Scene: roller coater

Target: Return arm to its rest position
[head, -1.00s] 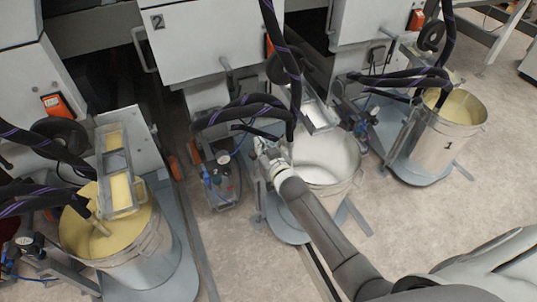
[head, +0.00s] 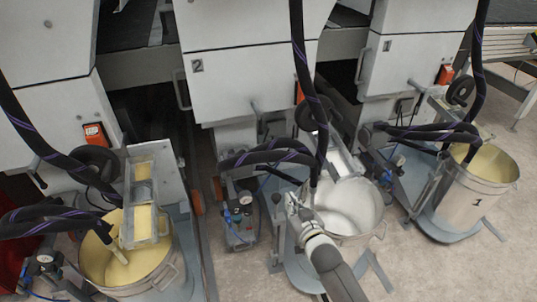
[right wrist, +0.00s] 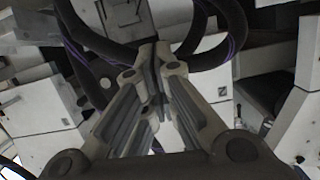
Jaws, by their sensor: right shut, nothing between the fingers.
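My right arm comes in from the bottom of the head view and reaches up to the middle bucket. My right gripper (head: 292,203) is at the left rim of that bucket in the picture; whether it touches the rim I cannot tell. In the right wrist view its fingers (right wrist: 152,50) are closed together with nothing between them. Black hoses and pale machine panels show behind the fingers there. My left gripper is not in view.
The middle bucket (head: 352,205) holds white liquid. A left bucket (head: 160,284) and a right bucket (head: 470,200) hold yellow liquid. Black hoses (head: 310,90) hang by the machines (head: 240,65). Bare floor (head: 430,275) lies at the lower right.

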